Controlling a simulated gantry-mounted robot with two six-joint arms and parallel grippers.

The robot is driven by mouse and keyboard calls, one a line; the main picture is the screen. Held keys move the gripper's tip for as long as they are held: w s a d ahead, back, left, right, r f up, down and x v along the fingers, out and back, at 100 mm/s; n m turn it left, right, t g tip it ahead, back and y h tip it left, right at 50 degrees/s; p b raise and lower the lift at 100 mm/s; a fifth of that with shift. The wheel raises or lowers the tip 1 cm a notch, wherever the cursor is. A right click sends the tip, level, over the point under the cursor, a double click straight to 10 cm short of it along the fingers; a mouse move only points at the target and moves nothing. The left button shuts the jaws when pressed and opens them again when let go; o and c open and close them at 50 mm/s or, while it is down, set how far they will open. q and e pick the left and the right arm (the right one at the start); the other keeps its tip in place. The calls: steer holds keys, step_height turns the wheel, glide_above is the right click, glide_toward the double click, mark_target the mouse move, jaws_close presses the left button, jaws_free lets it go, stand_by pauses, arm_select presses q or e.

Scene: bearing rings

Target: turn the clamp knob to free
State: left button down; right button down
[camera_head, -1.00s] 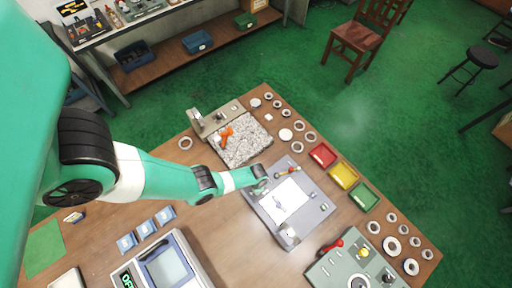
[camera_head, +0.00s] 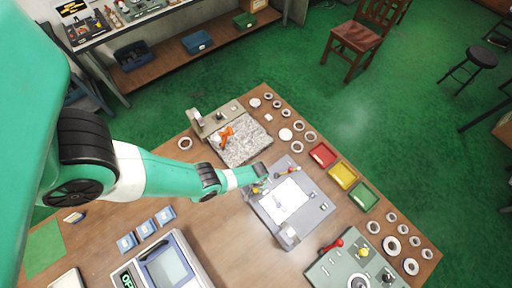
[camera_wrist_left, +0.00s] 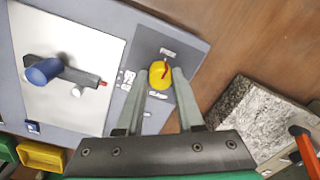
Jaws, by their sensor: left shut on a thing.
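The yellow clamp knob (camera_wrist_left: 161,76) sits on the dark panel at one end of the grey fixture plate (camera_head: 262,212). A red pointer on the knob aims toward a small white label (camera_wrist_left: 168,53) in the left wrist view. My left gripper (camera_wrist_left: 165,74) has its two fingers on either side of the knob and is shut on it. In the head view my left gripper (camera_head: 262,180) is over that corner of the plate, and the knob (camera_head: 256,189) is partly hidden. Other small labels lie beside the knob; I cannot read them. My right gripper is not in view.
A granite block (camera_head: 242,145) with an orange-handled part stands behind the plate. Red (camera_head: 322,154), yellow (camera_head: 343,175) and green (camera_head: 364,195) trays lie to the right. A control box (camera_head: 345,268) and a display unit (camera_head: 165,265) stand nearer. Several rings line the table's edge.

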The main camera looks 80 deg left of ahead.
arm_select(q)
steer(key=shift+n, duration=0.5)
steer(key=c, duration=0.5)
jaws_free()
steer(key=shift+c, duration=0.2)
steer(key=shift+r, duration=0.1)
